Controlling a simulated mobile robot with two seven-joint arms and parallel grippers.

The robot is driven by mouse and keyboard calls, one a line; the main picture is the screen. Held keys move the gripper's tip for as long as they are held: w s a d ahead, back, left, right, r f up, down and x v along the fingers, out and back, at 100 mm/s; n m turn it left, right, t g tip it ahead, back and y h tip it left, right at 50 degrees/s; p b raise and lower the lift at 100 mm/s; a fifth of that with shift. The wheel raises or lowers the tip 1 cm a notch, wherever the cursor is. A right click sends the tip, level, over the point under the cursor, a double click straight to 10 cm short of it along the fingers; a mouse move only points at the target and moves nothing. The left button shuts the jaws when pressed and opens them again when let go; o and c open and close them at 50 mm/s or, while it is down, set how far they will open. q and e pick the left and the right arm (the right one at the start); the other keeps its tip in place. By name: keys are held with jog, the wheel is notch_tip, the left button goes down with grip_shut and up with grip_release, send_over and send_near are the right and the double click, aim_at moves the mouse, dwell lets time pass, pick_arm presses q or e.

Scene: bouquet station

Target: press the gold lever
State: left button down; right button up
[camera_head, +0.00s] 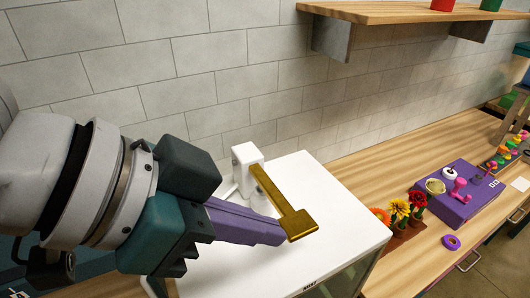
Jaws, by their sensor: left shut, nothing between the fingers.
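The gold lever (276,194) slants down to the right from a white bracket (246,154) on top of a white box (312,170). It ends in a wide flat gold paddle (298,224). My left gripper (280,236) reaches in from the left with its purple fingers shut and empty. Its fingertips are just beside the paddle's left edge; I cannot tell whether they touch it. The fingers hide part of the box top. My right gripper is not in view.
Right of the box, several flowers (400,208) stand on the wooden counter (400,165). A purple block (462,208) with small items and a purple ring (451,242) lie further right. A wooden shelf (400,12) hangs above on the tiled wall (210,60).

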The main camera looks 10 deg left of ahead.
pick_arm(q)
jog(key=shift+s+b+v, duration=0.25)
jog(key=shift+b+v, duration=0.1)
jog(key=shift+v, duration=1.5)
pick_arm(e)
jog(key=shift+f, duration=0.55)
pick_arm(q)
jog(key=shift+d, duration=0.2)
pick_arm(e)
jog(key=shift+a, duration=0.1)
